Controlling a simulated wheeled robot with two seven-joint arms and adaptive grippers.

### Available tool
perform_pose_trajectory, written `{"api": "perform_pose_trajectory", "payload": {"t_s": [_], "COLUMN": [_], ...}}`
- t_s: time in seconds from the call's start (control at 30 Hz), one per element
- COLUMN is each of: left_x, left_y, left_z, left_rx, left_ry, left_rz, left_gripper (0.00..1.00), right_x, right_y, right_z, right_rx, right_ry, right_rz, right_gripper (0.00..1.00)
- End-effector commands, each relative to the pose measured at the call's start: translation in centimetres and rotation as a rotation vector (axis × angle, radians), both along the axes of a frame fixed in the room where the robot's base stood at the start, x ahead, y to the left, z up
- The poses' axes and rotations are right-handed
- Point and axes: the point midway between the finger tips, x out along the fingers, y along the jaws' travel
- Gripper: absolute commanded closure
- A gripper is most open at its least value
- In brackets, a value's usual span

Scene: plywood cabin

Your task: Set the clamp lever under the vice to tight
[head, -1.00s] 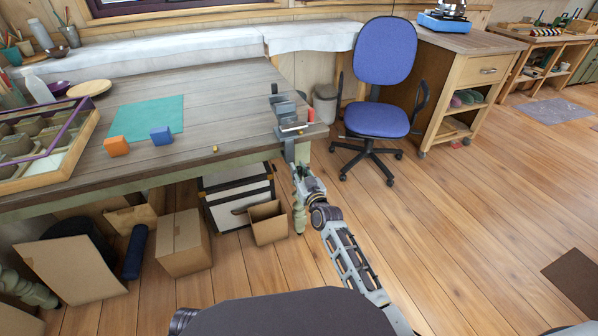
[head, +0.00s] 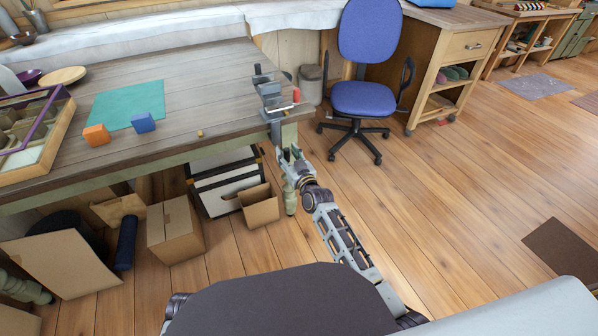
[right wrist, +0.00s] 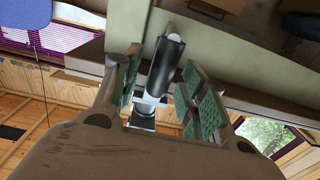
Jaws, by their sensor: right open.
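The grey vice (head: 270,91) is fixed at the right front corner of the wooden workbench (head: 190,92). My right gripper (head: 285,158) is below the vice, just under the bench edge. In the right wrist view, my right gripper (right wrist: 166,88) is open, its green-padded fingers on either side of a dark cylindrical grip, which looks like the clamp lever (right wrist: 164,68). The lever has a pale end and a light metal part below it. Gaps show between it and the pads. In the head view the gripper hides the lever. My left gripper is out of view.
An orange block (head: 97,135), a blue block (head: 143,122) and a green mat (head: 118,105) are on the bench. Cardboard boxes (head: 174,230) stand under it. A blue chair (head: 362,98) is to the right of the bench. The floor at right is mostly clear.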

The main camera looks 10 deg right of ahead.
Motion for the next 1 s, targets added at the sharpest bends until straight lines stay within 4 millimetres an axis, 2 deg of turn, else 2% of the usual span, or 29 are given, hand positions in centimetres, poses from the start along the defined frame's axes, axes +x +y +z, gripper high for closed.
{"api": "perform_pose_trajectory", "payload": {"t_s": [1.0], "left_x": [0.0], "left_y": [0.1], "left_z": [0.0], "left_rx": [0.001], "left_ry": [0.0], "left_rz": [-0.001], "left_gripper": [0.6], "right_x": [-8.6], "right_y": [-2.1], "right_z": [0.0], "right_rx": [0.001], "right_ry": [0.001], "right_rz": [0.001], "right_gripper": [0.58]}}
